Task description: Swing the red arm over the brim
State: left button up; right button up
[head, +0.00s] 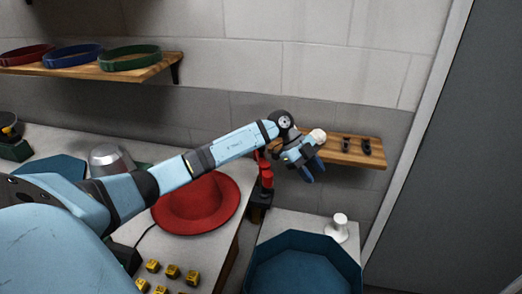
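A red hat (195,207) with a wide round brim lies on the light worktop, partly behind my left arm. A small red arm (266,175) stands upright on a dark base (260,202) at the worktop's right edge, just right of the brim. My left arm passes in front of its upper end. My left gripper (313,170) is to the right of the red arm and apart from it. Its fingers point down and look spread, with nothing between them. My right gripper is not in view.
A wooden shelf (372,158) with small dark items is behind my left gripper. A blue octagonal tray (305,244) and a white knob-shaped stand (340,225) are below right. Several yellow-black blocks (172,271) lie at the front. Another shelf (150,70) holds coloured rings.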

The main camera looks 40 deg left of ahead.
pick_arm(q)
jog(key=w+a+r+n+y, duration=0.1)
jog(key=a+r+n+y, duration=0.1)
jog(key=a, duration=0.4)
jog(key=w+a+r+n+y, duration=0.1)
jog(key=a+r+y, duration=0.2)
jog(key=a, duration=0.3)
notch_tip(320, 180, up, 6)
jog(key=n+y+b, duration=0.2)
jog(key=n+y, duration=0.2)
jog(key=n, duration=0.1)
send_over(262, 161)
jog(key=w+a, duration=0.1)
jog(key=a, duration=0.1)
jog(key=shift+g, duration=0.4)
jog(key=f, duration=0.4)
jog(key=f+p, duration=0.1)
jog(key=f, duration=0.4)
jog(key=f+p, duration=0.1)
jog(key=f, duration=0.3)
jog(key=shift+w+f, duration=0.3)
jog(key=shift+w, duration=0.05)
jog(key=shift+a, duration=0.1)
grip_shut()
